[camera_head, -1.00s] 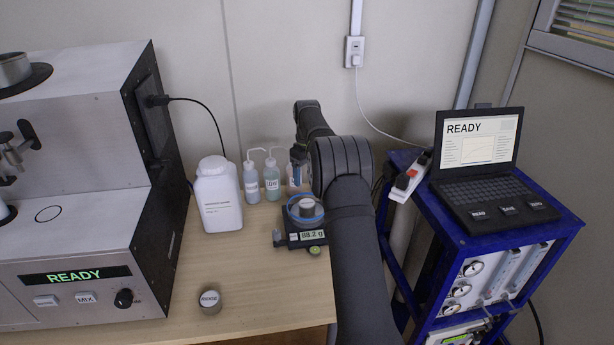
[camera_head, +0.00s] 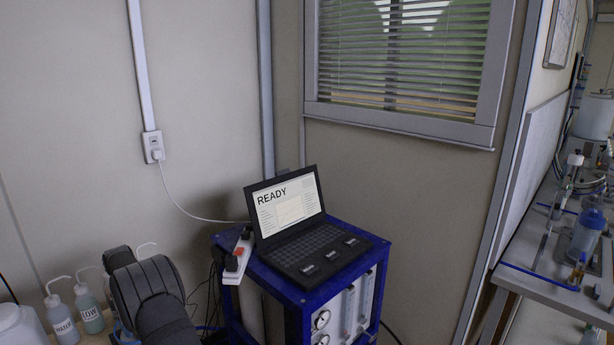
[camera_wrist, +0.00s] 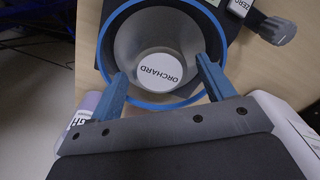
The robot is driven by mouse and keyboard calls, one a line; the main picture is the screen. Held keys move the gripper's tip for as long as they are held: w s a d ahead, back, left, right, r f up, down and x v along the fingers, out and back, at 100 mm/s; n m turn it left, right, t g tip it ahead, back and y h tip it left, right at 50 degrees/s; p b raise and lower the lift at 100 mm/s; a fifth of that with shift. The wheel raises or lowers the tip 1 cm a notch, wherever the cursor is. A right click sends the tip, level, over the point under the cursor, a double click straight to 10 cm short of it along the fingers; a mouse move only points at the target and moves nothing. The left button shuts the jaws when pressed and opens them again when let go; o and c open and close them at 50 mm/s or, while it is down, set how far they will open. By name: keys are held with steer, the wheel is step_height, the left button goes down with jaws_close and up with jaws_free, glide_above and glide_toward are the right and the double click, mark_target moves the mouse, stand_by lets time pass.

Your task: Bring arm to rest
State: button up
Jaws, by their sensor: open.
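My gripper (camera_wrist: 162,70) shows in the wrist view with its two blue fingers spread and nothing held between their tips. The fingers reach over the near rim of a round metal dish with a blue rim (camera_wrist: 113,28); I cannot tell whether they touch it. Inside the dish is a round white lid marked ORCHARD (camera_wrist: 158,73). Part of my dark arm shows at the lower left of the head view, and my gripper is out of that view.
Bottles marked WATER (camera_head: 63,325) and LOW (camera_head: 90,314) stand left of my arm. A blue cart (camera_head: 293,292) carries a laptop (camera_head: 289,205) reading READY and a power strip (camera_head: 238,257). A bench with lab equipment (camera_head: 555,255) is at far right.

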steer(key=shift+r, duration=1.65)
